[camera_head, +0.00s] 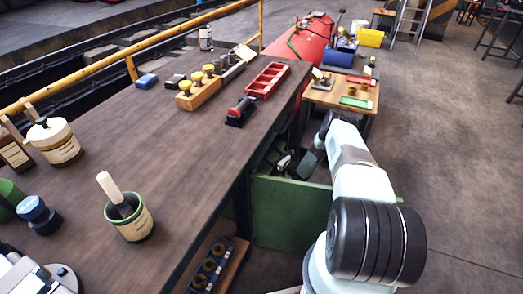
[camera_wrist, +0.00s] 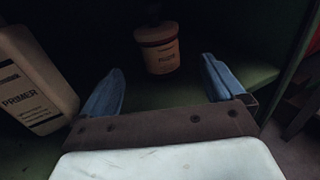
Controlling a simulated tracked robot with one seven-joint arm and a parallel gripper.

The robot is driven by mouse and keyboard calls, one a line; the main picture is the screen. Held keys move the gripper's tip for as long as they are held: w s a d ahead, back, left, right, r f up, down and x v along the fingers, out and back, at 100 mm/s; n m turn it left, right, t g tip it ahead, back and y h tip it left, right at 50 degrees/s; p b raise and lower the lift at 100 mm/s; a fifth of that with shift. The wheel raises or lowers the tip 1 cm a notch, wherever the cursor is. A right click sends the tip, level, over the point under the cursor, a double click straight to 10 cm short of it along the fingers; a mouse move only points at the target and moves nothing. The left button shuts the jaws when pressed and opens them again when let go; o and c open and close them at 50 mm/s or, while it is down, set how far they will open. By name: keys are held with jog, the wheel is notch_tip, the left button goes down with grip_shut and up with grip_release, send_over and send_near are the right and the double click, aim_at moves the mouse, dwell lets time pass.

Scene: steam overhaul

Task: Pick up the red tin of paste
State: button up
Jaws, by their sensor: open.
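A small tin with a red band and a pale label (camera_wrist: 160,54) stands upright in the dark green compartment in the wrist view. In the head view my arm reaches down beside the bench toward a green cabinet, and the tin cannot be made out there.
A pale container marked PRIMER (camera_wrist: 32,82) stands close to the left finger. The green cabinet's edge (camera_wrist: 296,55) rises on the right. In the head view, the long brown bench (camera_head: 175,165) carries pots, a red tray (camera_head: 268,80) and a wooden block with knobs (camera_head: 200,92).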

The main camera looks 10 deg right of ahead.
jog(key=shift+x, duration=3.9)
jog(key=shift+s+a, duration=0.1)
jog(key=shift+a, duration=0.05)
grip_shut()
